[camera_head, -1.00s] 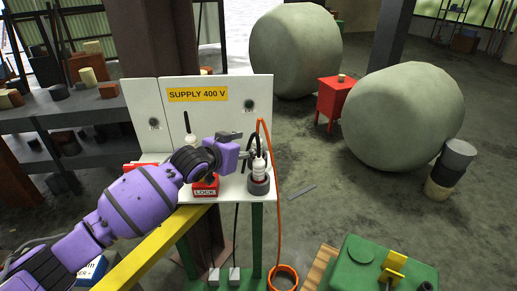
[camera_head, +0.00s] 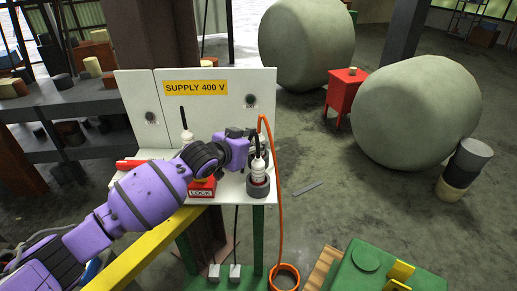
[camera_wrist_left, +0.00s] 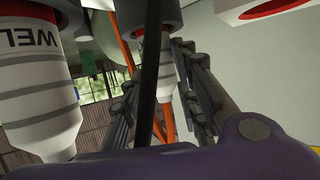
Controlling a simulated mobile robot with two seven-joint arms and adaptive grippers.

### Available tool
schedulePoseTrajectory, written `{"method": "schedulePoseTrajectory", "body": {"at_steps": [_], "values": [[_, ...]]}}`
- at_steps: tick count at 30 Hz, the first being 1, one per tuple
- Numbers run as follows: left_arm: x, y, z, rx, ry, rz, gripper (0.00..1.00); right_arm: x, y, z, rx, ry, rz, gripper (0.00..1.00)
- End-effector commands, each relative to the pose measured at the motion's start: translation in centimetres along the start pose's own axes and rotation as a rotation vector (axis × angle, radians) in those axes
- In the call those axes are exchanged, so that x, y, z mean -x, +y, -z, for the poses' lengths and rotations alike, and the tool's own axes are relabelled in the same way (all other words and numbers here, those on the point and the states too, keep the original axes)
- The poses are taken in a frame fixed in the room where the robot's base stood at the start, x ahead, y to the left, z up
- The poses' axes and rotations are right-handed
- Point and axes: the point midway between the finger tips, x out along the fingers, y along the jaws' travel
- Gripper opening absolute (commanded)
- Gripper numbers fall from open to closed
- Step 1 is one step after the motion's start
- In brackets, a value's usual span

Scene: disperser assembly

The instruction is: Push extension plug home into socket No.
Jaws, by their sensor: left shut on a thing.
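A white plug with grey stripes and an orange cable (camera_head: 279,215) is between the fingers of my left gripper (camera_head: 256,146). In the left wrist view this plug (camera_wrist_left: 167,62) has its wide end at a dark grey socket ring (camera_wrist_left: 160,14); how deep it sits I cannot tell. The two fingers (camera_wrist_left: 160,95) lie on either side of it, shut on it. A second white plug (camera_head: 258,170), with a black cable, stands upright in a grey socket (camera_head: 257,188) in front. It is large and close in the left wrist view (camera_wrist_left: 38,85), lettered "WEL".
A white panel marked "SUPPLY 400 V" (camera_head: 220,110) stands behind the sockets. A red LOCK box (camera_head: 201,191) is beneath my left wrist. A red-ringed opening (camera_wrist_left: 270,8) is in the left wrist view. An orange cable coil (camera_head: 284,277) lies below, left of a green machine (camera_head: 385,270).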

Motion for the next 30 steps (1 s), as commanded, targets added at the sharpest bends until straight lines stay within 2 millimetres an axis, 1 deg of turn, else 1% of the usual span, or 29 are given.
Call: {"method": "schedulePoseTrajectory", "body": {"at_steps": [1, 2, 11, 14, 21, 24, 27, 29, 30], "values": [[0.0, 0.0, -0.1, 0.0, -0.001, 0.0, 0.04, 0.0, 0.0, -0.1, 0.0, -0.001, 0.0, 0.4], [0.0, 0.0, -0.1, 0.001, -0.001, 0.0, 0.0, 0.0, 0.0, -0.1, 0.0, -0.002, 0.0, 0.4], [0.1, 0.0, 0.3, 0.0, 0.001, -0.001, 0.0, -0.1, 0.0, 0.0, 0.001, 0.001, 0.0, 0.4], [0.5, 0.0, 1.5, -0.002, 0.004, -0.001, 0.0, -0.1, 0.1, 0.1, 0.002, 0.002, 0.0, 0.4], [2.4, 0.0, 6.0, -0.002, 0.005, -0.001, 0.0, -0.1, 0.2, 0.3, 0.005, 0.006, -0.001, 0.4], [3.1, 0.0, 7.5, -0.002, 0.003, 0.0, 0.0, -0.1, 0.2, 0.4, 0.005, 0.007, -0.001, 0.4], [3.6, -0.2, 8.5, 0.0, 0.002, 0.002, 0.0, -0.1, 0.2, 0.5, 0.005, 0.009, -0.001, 0.4], [4.0, -0.8, 8.7, 0.002, 0.0, 0.01, 0.0, -0.1, 0.2, 0.6, 0.005, 0.011, -0.001, 0.4], [4.3, -1.4, 8.7, 0.004, -0.001, 0.017, 0.0, -0.1, 0.2, 0.7, 0.005, 0.012, -0.001, 0.4]]}}
